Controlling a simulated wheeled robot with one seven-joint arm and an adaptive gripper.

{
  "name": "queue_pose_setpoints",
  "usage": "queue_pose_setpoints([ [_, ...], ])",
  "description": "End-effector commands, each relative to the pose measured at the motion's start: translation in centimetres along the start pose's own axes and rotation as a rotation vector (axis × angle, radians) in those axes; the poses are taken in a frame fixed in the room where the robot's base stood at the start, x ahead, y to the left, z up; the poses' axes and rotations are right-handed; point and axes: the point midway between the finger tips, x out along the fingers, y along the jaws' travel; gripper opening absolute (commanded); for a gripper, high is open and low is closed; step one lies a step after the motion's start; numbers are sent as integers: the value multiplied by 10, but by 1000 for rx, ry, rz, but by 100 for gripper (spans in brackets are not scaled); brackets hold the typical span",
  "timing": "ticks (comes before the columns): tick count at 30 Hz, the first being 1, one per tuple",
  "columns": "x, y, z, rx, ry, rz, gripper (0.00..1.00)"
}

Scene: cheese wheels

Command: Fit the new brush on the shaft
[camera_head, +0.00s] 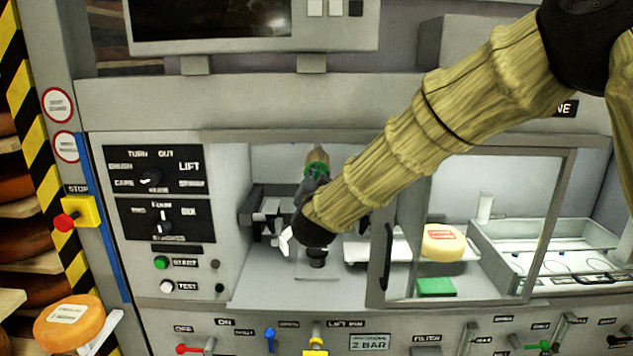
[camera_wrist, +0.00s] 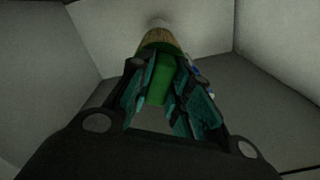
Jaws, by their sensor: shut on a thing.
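My gripper (camera_head: 314,182) is inside the machine's open bay and points away from the head camera. It is shut on a brush with tan bristles and a green body. The brush shows above the wrist in the head view (camera_head: 317,158). In the wrist view my gripper (camera_wrist: 162,95) has its fingers on both sides of the brush's green part (camera_wrist: 160,85), with the bristles beyond.
A dark stub (camera_head: 317,258) stands on the bay floor below my wrist. A framed door (camera_head: 375,255) is at the right. A cheese wheel (camera_head: 442,242), a green block (camera_head: 436,287) and a grey tray (camera_head: 545,232) are behind it. Control panels (camera_head: 160,215) border the bay's left.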

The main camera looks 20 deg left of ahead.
Motion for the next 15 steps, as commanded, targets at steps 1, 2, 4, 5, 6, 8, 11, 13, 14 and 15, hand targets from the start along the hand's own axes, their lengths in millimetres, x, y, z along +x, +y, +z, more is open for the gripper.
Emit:
queue_pose_setpoints([
  [1,1,0,-1,0,2,0,0],
  [2,2,0,-1,0,2,0,0],
  [4,3,0,-1,0,2,-1,0],
  [5,4,0,-1,0,2,-1,0],
  [6,5,0,-1,0,2,0,0],
  [8,6,0,-1,0,2,0,0],
  [11,8,0,-1,0,2,0,0],
  [13,9,0,-1,0,2,0,0],
  [14,9,0,-1,0,2,0,0],
  [15,10,0,-1,0,2,0,0],
])
